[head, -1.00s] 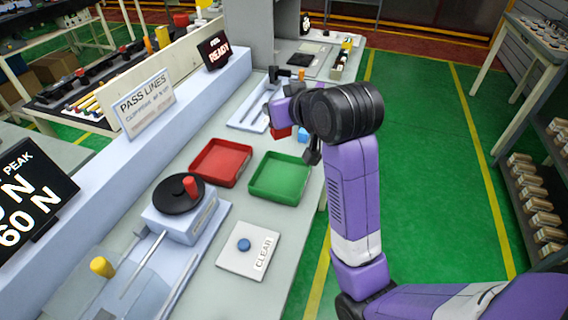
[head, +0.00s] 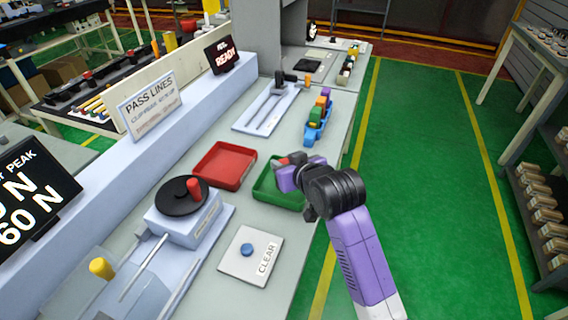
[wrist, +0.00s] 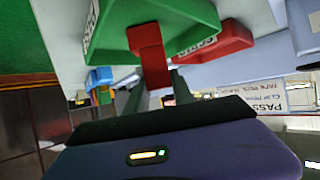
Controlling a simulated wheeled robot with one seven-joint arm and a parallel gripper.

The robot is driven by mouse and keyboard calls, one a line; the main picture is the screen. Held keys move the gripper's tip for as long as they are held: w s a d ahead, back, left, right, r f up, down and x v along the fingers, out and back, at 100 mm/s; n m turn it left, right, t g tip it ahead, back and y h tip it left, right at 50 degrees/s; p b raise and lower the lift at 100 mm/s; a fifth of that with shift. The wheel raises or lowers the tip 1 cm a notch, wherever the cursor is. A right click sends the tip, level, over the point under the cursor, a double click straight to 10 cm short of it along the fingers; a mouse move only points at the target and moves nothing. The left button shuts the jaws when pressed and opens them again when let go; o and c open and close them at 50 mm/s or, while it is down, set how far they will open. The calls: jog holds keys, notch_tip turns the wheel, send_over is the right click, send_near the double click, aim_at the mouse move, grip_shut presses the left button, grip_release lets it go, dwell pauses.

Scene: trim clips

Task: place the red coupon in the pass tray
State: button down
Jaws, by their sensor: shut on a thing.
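The red coupon (wrist: 150,55) is a flat strip held between the two fingers of my gripper (wrist: 158,82) in the wrist view. In the head view my gripper (head: 285,167) is at the back right part of the green tray (head: 264,190), with a bit of red showing at its tip. The wrist view shows the green tray (wrist: 120,16), marked PASS, right behind the coupon. I cannot tell whether the coupon touches the tray floor. My gripper and arm hide part of the tray.
A red tray (head: 226,166) stands just left of the green one. A blue rack (head: 318,132) with several coloured coupons is behind. A round black dial (head: 181,194) and a CLEAR button plate (head: 250,254) are in front. The bench's right edge is close to the green tray.

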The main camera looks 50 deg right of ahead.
jog(key=shift+f, duration=0.1)
jog(key=c, duration=1.1)
grip_release()
jog(key=shift+s+r, duration=0.1)
jog(key=shift+r, duration=0.1)
jog(key=p+v, duration=0.4)
jog(key=v, duration=0.8)
jog(key=s+a+f+n+t+y, duration=0.1)
jog(key=s+a+f, duration=0.25)
jog(key=a, duration=0.25)
jog(key=s+a+f+n+t+y, duration=0.1)
jog(key=s+a+f+n, duration=0.15)
jog(key=s+a, duration=0.25)
jog(key=s+a+r+t+y, duration=0.1)
jog(key=s+a, duration=0.2)
jog(key=s, duration=0.4)
jog(key=s+a+r+n+y, duration=0.1)
jog(key=s+a+y, duration=0.1)
jog(key=s+a, duration=0.2)
jog(key=s, duration=0.2)
jog(key=shift+s+r+t, duration=0.2)
jog(key=shift+s+t, duration=0.15)
jog(key=shift+t, duration=0.05)
